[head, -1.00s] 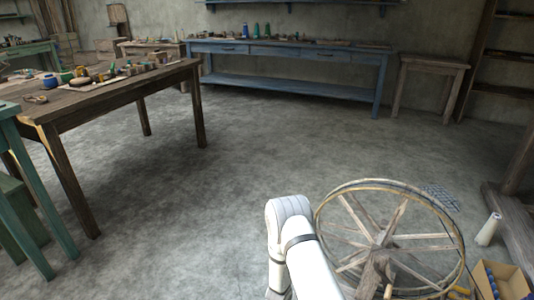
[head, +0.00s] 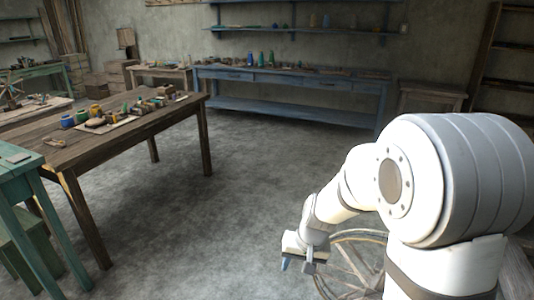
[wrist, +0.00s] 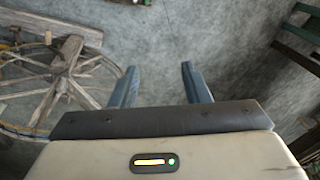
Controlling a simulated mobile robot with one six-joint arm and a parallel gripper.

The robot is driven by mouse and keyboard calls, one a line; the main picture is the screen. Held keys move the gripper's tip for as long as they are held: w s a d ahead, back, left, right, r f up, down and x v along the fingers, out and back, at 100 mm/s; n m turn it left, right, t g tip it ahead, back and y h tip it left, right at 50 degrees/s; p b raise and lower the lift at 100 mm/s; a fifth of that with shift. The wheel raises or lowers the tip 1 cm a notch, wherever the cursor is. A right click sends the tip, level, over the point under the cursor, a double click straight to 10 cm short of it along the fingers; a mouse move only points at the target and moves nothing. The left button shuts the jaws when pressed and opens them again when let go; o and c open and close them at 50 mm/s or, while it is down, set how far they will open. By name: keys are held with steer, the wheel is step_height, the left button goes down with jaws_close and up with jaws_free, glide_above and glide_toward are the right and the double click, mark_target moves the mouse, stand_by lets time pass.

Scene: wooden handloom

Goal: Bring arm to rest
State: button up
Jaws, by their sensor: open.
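My gripper (head: 298,266) shows in the head view at the lower middle, at the end of my bent white arm, pointing down. In the wrist view its two blue-grey fingers (wrist: 156,88) stand apart with only grey floor between them. My gripper is open and empty. A wooden spinning wheel (head: 352,262) stands just to its right in the head view, partly hidden behind my arm. The wheel (wrist: 45,75) also shows at the left of the wrist view, apart from the fingers.
A brown wooden table (head: 80,150) with several small jars and tools stands at the left. A green table (head: 20,170) is at the near left. A blue workbench (head: 290,83) runs along the back wall. The concrete floor (head: 240,190) between them is clear.

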steer(key=s+d+r+h+p, duration=0.1)
steer(key=s+d+r+p, duration=0.2)
steer(key=s+r+p, duration=0.2)
steer(key=s+d+r+n+t+h+p, duration=0.1)
steer(key=s+d+r+p, duration=0.3)
steer(key=s+r, duration=0.8)
steer(key=w+p+v, duration=0.1)
steer(key=v, duration=0.5)
steer(key=shift+w+d+r, duration=0.15)
steer(key=shift+w+r, duration=0.05)
steer(key=shift+r, duration=0.4)
